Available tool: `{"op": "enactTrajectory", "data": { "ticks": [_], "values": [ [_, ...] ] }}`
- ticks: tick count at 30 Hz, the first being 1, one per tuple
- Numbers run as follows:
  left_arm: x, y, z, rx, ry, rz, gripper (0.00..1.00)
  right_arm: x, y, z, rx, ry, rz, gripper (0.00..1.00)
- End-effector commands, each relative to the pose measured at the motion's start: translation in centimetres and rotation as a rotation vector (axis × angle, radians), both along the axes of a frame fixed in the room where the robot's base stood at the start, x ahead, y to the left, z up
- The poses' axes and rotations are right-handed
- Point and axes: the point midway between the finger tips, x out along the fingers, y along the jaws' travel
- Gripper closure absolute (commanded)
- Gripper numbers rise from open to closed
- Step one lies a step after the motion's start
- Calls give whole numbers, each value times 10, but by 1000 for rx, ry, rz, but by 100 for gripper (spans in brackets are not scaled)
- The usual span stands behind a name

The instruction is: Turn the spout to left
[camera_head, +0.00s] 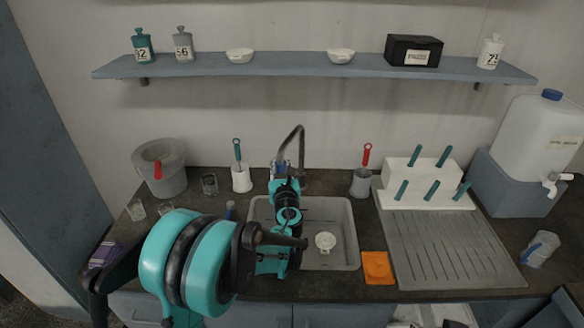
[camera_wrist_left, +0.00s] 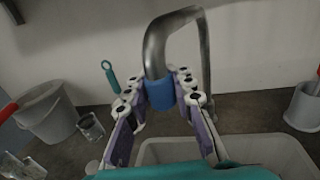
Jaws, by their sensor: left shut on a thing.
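The metal spout (camera_head: 300,142) rises behind the sink (camera_head: 352,240) and arches over toward the front left. In the left wrist view, the spout (camera_wrist_left: 207,60) curves down to a blue end piece (camera_wrist_left: 160,94). My left gripper (camera_head: 282,170) reaches over the sink to this end. In the left wrist view, the fingers of my left gripper (camera_wrist_left: 163,100) sit on both sides of the blue end piece and are shut on it. The spout's base is mostly hidden behind my gripper in the head view. My right gripper does not show.
A grey bucket (camera_head: 175,178) and glasses stand left of the sink. A brush holder (camera_head: 241,180) and a grey cup (camera_head: 360,185) flank the spout. An orange cloth (camera_head: 377,268) and a drainboard (camera_head: 450,250) lie right. A white strainer (camera_head: 325,242) is in the sink.

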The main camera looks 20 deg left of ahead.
Motion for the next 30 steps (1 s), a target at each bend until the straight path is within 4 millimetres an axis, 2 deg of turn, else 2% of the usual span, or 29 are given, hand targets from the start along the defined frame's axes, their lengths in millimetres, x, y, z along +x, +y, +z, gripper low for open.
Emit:
{"op": "enactTrajectory", "data": {
  "ticks": [1, 3, 9, 26, 27, 29, 30],
  "values": [
    [-2, 10, -1, 0, 1, 10, 100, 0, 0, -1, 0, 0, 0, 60],
    [-1, 18, -1, 0, 1, 10, 100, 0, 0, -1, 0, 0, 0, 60],
    [1, 33, -1, 0, 1, 11, 100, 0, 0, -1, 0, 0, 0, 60],
    [2, 40, -1, 1, 1, 13, 100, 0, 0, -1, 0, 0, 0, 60],
    [2, 40, -1, 1, 1, 13, 69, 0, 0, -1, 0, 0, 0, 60],
    [3, 39, -1, 0, 1, 11, 55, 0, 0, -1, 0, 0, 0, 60],
    [3, 39, -1, 0, 0, 10, 55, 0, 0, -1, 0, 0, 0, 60]
  ]
}}
